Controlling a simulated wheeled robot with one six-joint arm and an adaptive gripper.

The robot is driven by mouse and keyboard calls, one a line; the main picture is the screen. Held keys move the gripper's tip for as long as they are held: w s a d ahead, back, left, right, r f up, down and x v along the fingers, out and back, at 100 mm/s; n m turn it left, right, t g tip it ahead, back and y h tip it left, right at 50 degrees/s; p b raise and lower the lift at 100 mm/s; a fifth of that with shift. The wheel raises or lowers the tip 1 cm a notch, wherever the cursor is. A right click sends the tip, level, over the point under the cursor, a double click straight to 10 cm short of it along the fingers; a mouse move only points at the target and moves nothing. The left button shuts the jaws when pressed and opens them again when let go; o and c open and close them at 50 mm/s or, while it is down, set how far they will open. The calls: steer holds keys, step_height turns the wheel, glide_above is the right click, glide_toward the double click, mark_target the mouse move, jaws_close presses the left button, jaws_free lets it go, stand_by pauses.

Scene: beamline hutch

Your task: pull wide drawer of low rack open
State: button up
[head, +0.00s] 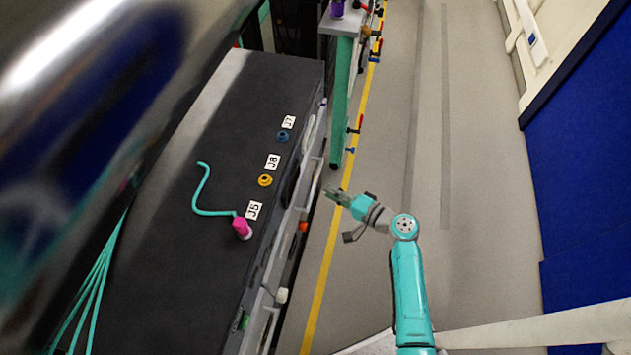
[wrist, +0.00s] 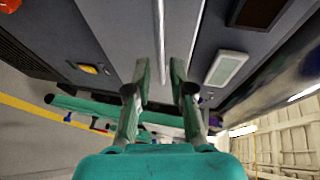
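The low rack (head: 172,260) is a long dark-topped unit on the left of the head view, with drawers and pale bar handles along its right face. One pale handle (head: 314,186) lies just left of my gripper (head: 333,194). In the wrist view a grey drawer front (wrist: 118,35) fills the top middle, and a thin pale handle bar (wrist: 161,40) runs up it. My gripper (wrist: 162,78) is open, with the bar lined up between its two fingers. I see no finger touching the bar. The drawer looks closed, though its edges are partly out of view.
A magenta plug (head: 241,228) with a teal cable (head: 203,195) stands on the rack top near several labelled sockets. A teal-legged table (head: 341,100) stands beyond the rack. A yellow floor line (head: 326,262) runs along the rack. The grey floor (head: 470,190) to the right is clear.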

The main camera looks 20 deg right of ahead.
mark_target(314, 183)
steer(key=x, duration=0.7)
steer(key=shift+s, duration=0.1)
steer(key=shift+c, duration=0.2)
jaws_close()
